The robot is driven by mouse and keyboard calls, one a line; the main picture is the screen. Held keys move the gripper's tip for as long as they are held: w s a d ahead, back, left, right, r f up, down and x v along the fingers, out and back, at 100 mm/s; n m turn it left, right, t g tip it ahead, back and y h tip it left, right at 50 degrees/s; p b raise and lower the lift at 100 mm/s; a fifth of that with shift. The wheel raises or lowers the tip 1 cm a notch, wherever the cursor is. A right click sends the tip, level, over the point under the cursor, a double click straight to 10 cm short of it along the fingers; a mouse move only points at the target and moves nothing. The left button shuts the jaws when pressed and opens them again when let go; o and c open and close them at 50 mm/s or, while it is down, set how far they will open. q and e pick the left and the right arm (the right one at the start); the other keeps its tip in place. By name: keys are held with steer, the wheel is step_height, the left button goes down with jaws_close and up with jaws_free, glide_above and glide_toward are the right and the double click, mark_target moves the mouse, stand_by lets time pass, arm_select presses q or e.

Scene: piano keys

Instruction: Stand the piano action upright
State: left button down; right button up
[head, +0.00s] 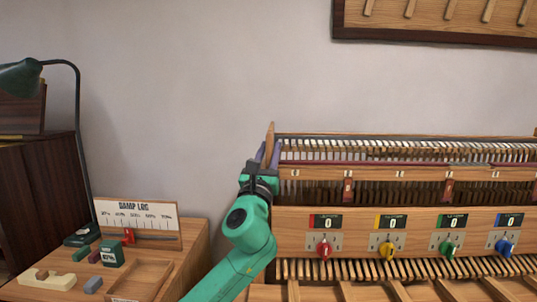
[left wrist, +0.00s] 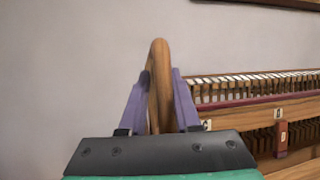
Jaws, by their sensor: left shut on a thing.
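The piano action (head: 400,153) is a long wooden frame with a row of pale-topped hammers and a dark red rail. It spans the right half of the head view and shows at the right in the left wrist view (left wrist: 255,88). A rounded wooden end piece (head: 270,132) stands at its left end. My left gripper (head: 268,158) has its purple fingers shut on this end piece, which rises between them in the left wrist view (left wrist: 158,80). I cannot tell exactly how far the action tilts. My right gripper is out of view.
A wooden panel (head: 370,243) with red, yellow, green and blue knobs runs below the action, above a row of wooden keys. At left, a side table holds a damp log card (head: 137,220), a lamp (head: 77,120), small blocks and a tray (head: 140,280).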

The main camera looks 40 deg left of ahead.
arm_select(q)
steer(key=shift+w+d+f, duration=0.15)
steer(key=shift+d+f, duration=0.1)
steer(key=shift+f, duration=0.05)
steer(key=c, duration=0.8)
jaws_free()
steer(key=shift+d+r, duration=0.1)
steer(key=shift+r, duration=0.1)
steer(key=b+v, duration=0.3)
steer(key=v, duration=1.1)
steer(key=shift+s, duration=0.35)
